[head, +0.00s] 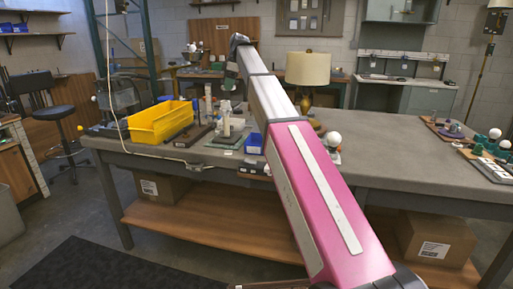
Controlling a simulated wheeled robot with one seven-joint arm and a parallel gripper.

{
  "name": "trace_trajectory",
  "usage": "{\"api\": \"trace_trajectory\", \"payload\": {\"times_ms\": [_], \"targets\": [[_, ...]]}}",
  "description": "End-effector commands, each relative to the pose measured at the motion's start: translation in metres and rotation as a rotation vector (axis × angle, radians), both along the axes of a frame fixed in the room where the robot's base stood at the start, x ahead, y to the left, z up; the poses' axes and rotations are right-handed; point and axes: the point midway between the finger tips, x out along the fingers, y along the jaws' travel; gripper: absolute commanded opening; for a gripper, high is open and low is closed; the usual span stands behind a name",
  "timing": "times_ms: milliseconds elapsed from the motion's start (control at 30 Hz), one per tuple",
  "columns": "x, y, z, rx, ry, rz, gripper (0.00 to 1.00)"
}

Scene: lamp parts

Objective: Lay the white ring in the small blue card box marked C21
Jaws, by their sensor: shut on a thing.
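A small blue box (254,143) stands on the grey workbench, right of the green mat. A pale mark shows on its front, too small to read. My arm reaches up and away over the bench. My gripper (228,84) hangs below the dark wrist at the far end of the arm, up and to the left of the blue box. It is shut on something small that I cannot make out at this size. I cannot pick out the white ring for certain anywhere.
A yellow bin (160,122) stands left on the workbench (385,160). A green mat (228,138) with upright pale parts lies between bin and blue box. A lamp with a beige shade (307,69) stands behind my arm. More parts lie at the far right; the bench's right middle is clear.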

Motion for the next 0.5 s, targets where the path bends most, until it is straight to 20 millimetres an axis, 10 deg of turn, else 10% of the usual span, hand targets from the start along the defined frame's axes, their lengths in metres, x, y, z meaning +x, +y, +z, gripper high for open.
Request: {"api": "trace_trajectory", "payload": {"times_ms": [500], "targets": [[-0.112,-0.138,-0.085,-0.008,0.001,-0.769,0.35]]}}
